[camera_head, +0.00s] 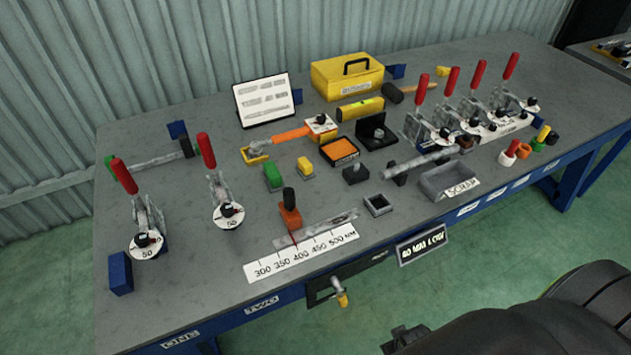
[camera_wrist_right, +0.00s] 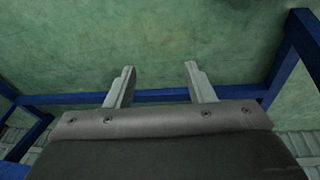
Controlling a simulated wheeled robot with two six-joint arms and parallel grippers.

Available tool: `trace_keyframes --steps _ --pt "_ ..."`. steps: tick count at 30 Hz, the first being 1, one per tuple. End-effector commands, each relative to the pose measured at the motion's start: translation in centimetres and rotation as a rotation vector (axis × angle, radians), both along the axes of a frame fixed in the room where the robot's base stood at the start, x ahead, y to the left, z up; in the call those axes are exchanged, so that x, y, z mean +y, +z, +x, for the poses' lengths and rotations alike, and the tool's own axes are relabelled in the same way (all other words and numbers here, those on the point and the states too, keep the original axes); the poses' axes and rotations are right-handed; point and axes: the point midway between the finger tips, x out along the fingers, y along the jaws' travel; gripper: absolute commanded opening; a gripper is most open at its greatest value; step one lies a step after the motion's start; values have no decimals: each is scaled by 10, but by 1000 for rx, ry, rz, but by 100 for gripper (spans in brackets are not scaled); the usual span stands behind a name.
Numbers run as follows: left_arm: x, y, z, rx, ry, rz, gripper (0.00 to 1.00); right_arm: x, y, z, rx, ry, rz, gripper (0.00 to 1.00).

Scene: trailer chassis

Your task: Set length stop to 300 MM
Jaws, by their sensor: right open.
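The length stop (camera_head: 290,212) is an orange block with an upright black knob. It sits at the left part of a metal rail (camera_head: 325,226) near the table's front edge. Its thin red pointer meets the white scale (camera_head: 305,252) at about the 400 mark; the scale runs from 300 at left to 500 MM at right. My right gripper (camera_wrist_right: 159,68) is open and empty in the right wrist view, over green floor and blue frame bars. In the head view my dark right arm is at the bottom right, away from the stop. My left gripper is not in view.
Two red-handled toggle clamps (camera_head: 222,195) stand left of the stop; several more are at the right. A small open grey box (camera_head: 378,204) and a scrap tray (camera_head: 449,181) lie right of the rail. A yellow-handled valve (camera_head: 341,296) hangs below the front edge.

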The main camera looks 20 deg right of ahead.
Motion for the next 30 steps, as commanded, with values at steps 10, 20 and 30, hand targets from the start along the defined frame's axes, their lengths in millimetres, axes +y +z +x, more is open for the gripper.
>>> trace_keyframes --steps 10,20,30 --pt "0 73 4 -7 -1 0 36 9 203 52 -55 25 -8 49" --pt "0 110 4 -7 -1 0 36 40 309 141 -10 146 25 49" --pt "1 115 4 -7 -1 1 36 84 351 262 95 328 60 49"
